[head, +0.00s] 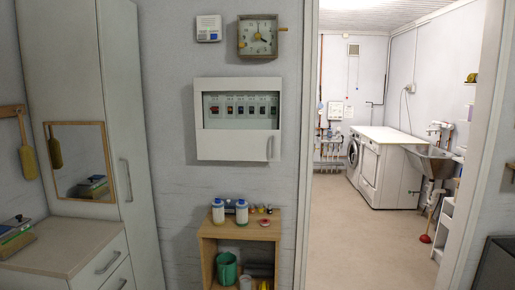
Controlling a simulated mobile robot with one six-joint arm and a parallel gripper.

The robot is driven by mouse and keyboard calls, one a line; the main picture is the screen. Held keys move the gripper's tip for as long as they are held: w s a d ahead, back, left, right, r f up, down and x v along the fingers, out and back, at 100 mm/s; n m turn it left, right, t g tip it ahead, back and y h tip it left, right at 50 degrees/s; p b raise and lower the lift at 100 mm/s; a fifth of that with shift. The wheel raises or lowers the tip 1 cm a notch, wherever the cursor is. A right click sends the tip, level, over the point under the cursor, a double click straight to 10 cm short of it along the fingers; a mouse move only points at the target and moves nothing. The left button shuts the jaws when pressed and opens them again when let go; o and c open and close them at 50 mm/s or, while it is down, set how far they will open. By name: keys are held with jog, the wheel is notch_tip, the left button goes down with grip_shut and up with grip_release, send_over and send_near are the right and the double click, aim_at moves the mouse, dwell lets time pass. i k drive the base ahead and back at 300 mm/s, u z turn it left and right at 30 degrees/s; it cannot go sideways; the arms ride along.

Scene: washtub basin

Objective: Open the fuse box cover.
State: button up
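The white fuse box (238,84) hangs on the grey wall left of the doorway, below a clock. A row of several fuse switches (240,110) shows in its upper part. A plain white cover panel (225,146) fills its lower part, with a small upright handle (268,148) near the right edge. I cannot tell whether a clear pane lies over the switches. My gripper is not in view.
A wooden shelf (207,233) with bottles on top and a green cup inside stands below the box. A tall white cabinet (75,60) and a drawer unit (60,245) stand left. The open doorway at right leads to a laundry room with clear floor (340,230).

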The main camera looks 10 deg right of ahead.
aim_at(231, 144)
jog(key=u, duration=0.8)
jog(key=i, duration=0.95)
jog(key=u, duration=0.55)
